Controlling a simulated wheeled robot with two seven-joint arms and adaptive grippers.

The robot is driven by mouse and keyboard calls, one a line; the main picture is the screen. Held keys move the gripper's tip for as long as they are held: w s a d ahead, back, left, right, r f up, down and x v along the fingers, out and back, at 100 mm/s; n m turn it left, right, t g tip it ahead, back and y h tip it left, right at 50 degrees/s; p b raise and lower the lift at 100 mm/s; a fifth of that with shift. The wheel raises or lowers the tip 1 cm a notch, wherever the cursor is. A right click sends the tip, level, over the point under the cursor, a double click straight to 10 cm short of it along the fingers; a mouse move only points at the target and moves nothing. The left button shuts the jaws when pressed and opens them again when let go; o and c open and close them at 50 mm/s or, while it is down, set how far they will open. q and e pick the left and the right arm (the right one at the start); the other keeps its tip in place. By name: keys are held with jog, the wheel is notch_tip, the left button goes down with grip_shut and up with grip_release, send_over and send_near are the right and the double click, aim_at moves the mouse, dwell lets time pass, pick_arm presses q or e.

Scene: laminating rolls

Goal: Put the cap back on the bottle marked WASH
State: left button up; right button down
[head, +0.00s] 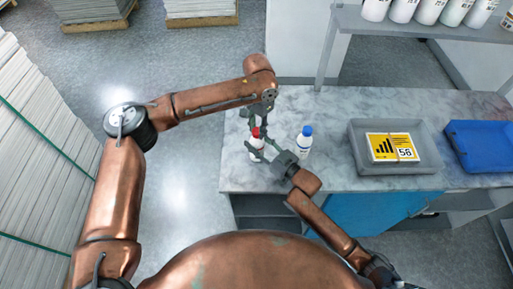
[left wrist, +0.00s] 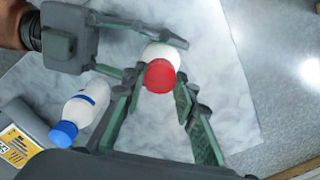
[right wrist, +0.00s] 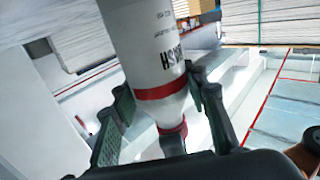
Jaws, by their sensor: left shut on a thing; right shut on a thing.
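In the head view the red cap (head: 256,132) is partly covered by the fingers. I cannot tell whether it is seated on the neck.
A white bottle with a blue cap (head: 305,141) stands close to the right of the grippers. A grey tray (head: 432,158) with a yellow card (head: 391,147) and a blue tray (head: 480,145) are further right. Several bottles (head: 430,10) stand on the shelf above.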

pick_arm(q)
jog(key=shift+w+a, duration=0.2)
grip_shut()
jog(key=shift+m, duration=1.1)
jog(key=shift+o, duration=1.4)
grip_release()
jog(key=shift+a, duration=0.1)
jog(key=o, duration=0.5)
jog(key=shift+d, duration=0.2)
jog(key=shift+r, duration=0.15)
notch_tip(320, 180, up, 12)
jog(key=shift+f, duration=0.15)
